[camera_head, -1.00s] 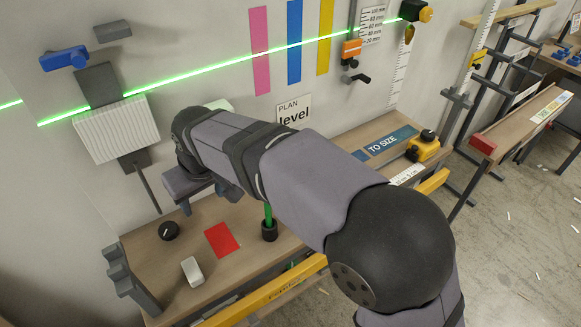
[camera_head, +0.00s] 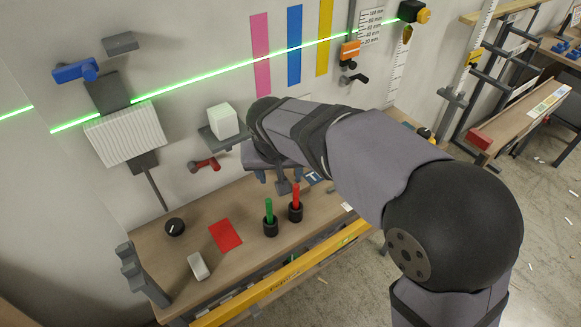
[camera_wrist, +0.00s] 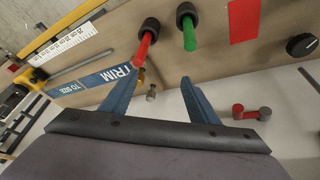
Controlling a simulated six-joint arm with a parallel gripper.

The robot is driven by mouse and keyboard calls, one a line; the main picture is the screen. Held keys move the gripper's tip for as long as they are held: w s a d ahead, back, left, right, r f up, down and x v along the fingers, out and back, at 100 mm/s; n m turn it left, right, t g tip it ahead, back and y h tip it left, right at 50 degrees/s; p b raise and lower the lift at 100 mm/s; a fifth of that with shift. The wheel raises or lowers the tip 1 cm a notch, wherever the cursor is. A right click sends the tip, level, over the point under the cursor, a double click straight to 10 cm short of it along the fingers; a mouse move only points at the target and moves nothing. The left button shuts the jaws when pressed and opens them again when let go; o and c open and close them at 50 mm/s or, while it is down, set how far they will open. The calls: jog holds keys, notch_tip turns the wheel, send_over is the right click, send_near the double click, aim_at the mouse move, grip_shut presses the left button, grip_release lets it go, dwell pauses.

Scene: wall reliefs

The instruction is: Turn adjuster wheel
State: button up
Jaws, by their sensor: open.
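A round black knob with a white mark (camera_head: 174,228) sits on the left of the bench. In the wrist view it is at the upper right edge (camera_wrist: 302,45). I cannot tell for certain which part is the adjuster wheel. A small grey knob-like piece (camera_wrist: 151,92) shows between my fingers in the wrist view, apart from both. My gripper (camera_wrist: 158,78) is open and empty. In the head view my gripper (camera_head: 280,178) hangs by the wall above the bench, right of a red handle (camera_head: 205,164), and my arm hides part of the wall.
A green peg (camera_head: 269,218) and a red peg (camera_head: 295,203) stand in black holders below my gripper. A red card (camera_head: 225,236) and a white block (camera_head: 197,267) lie on the bench. A white cube (camera_head: 222,120) rests on a wall shelf.

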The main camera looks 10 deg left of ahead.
jog(key=shift+w+d+r+m+h, duration=0.15)
jog(key=shift+w+d+m, duration=0.1)
jog(key=shift+d, duration=0.35)
jog(key=shift+w+d+r+m+h, duration=0.15)
jog(key=shift+d+m, duration=0.1)
jog(key=shift+d, duration=0.35)
jog(key=shift+f, duration=0.1)
jog(key=n+g+y+b, duration=0.1)
jog(key=n+y+b, duration=0.25)
jog(key=n, duration=0.45)
send_over(174, 225)
jog(key=s+d, duration=0.3)
notch_tip(174, 225, down, 3)
jog(key=shift+p+x, duration=0.45)
jog(key=shift+x, duration=3.4)
jog(key=shift+w, duration=0.15)
